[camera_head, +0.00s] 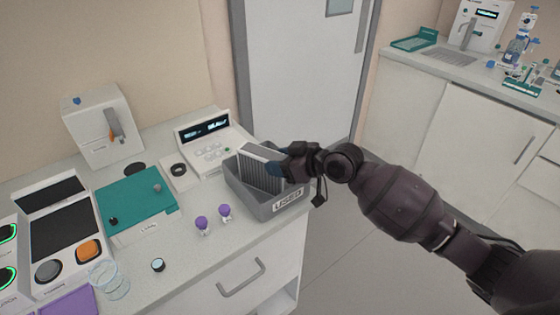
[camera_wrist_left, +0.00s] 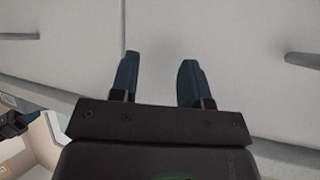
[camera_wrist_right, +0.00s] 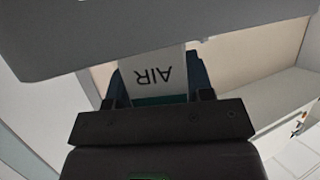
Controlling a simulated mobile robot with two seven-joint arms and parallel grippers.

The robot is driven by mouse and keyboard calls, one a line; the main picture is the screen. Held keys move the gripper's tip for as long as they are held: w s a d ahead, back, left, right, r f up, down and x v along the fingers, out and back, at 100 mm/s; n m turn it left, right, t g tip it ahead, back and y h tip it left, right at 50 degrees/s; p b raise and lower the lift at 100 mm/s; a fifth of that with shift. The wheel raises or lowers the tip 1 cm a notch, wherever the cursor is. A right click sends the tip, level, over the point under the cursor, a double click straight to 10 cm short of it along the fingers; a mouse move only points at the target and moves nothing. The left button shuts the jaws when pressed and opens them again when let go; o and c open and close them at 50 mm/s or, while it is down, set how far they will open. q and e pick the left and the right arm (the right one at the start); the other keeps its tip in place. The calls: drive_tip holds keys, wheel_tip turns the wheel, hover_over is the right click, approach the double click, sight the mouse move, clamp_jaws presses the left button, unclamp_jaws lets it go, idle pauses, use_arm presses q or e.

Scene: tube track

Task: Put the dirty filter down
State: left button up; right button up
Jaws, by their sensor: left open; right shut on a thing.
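The dirty filter (camera_head: 262,167) is a grey pleated panel with a pale frame. It stands tilted, its lower part inside the grey bin labelled USED (camera_head: 262,206). My right gripper (camera_head: 284,165) is shut on the filter's right side, at the bin's rim. In the right wrist view the right gripper (camera_wrist_right: 158,85) has a pale tab marked AIR (camera_wrist_right: 152,77) between its fingers. Whether the filter touches the bin's floor is hidden. My left gripper (camera_wrist_left: 158,80) is open and empty in the left wrist view, facing pale cabinet fronts; the head view does not show it.
The bin stands at the counter's right end, beside a white console (camera_head: 205,140). Two purple-topped items (camera_head: 202,223) stand in front of it. Open floor lies right of the counter.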

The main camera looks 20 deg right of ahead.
drive_tip(key=o, duration=0.9)
drive_tip(key=shift+o, duration=0.5)
drive_tip(key=shift+r, duration=0.1)
drive_tip(key=v, duration=1.1)
drive_tip(key=s+d+f+m+t+h, duration=0.1)
drive_tip(key=s+f+m+h, duration=0.3)
drive_tip(key=s+f, duration=0.6)
drive_tip(key=s+d+f+m+t+h, duration=0.1)
drive_tip(key=s+d+f+m+h, duration=0.3)
drive_tip(key=s+f, duration=0.7)
wheel_tip(320, 180, down, 6)
drive_tip(key=shift+d+r+h, duration=0.2)
drive_tip(key=shift+d+h, duration=0.05)
drive_tip(key=shift+h, duration=0.55)
drive_tip(key=shift+s, duration=0.15)
drive_tip(key=shift+s, duration=0.15)
